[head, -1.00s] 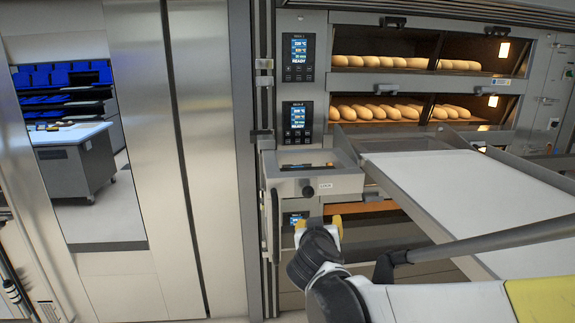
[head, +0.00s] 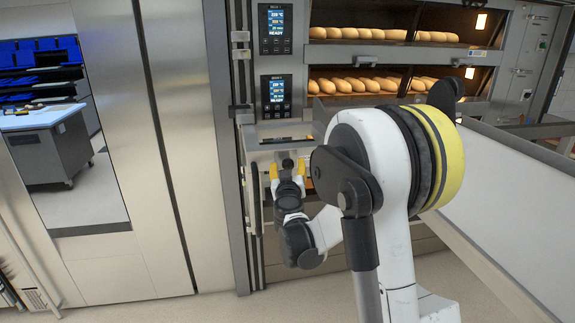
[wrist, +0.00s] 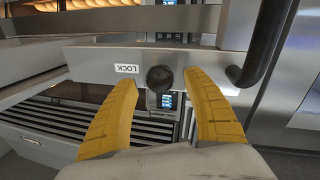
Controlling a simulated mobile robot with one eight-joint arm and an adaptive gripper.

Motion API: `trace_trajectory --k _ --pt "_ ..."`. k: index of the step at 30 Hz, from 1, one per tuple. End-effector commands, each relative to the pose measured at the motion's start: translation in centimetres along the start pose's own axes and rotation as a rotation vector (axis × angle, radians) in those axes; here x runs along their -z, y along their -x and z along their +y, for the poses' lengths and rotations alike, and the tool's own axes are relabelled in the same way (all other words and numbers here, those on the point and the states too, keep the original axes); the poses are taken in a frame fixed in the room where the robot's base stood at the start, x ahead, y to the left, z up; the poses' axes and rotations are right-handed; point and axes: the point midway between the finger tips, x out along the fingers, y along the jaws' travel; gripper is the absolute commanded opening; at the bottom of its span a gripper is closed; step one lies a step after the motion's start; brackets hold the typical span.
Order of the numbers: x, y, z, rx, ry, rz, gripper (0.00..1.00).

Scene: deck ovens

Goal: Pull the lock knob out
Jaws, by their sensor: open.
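The lock knob (wrist: 160,79) is a round black knob on the front of a grey metal bar, right of a white label reading LOCK (wrist: 126,69), in the wrist view. My gripper (wrist: 163,88) has two yellow fingers, open, one on each side of the knob. The fingers look apart from the knob, and their exact distance from it is hard to tell. In the head view my gripper (head: 287,168) is in front of the loader's front bar, and my arm covers part of that area. The knob there is small and mostly blends with my gripper.
A black curved handle (wrist: 262,45) stands close to the right finger. The white loader belt (head: 500,190) extends to the right of my arm. Oven decks with loaves (head: 365,84) and control panels (head: 275,92) are behind. Open floor (head: 180,309) lies at the lower left.

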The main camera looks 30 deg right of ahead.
Motion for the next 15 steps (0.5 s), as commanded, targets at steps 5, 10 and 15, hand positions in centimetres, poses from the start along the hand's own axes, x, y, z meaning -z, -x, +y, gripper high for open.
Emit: trace_trajectory --k 5,10,15 --pt "0.0 -1.6 0.0 0.000 0.000 0.000 0.58" --pt "0.0 -1.8 0.0 0.001 0.000 0.000 0.58" --pt "0.0 -1.8 0.0 0.000 0.000 0.000 0.47"
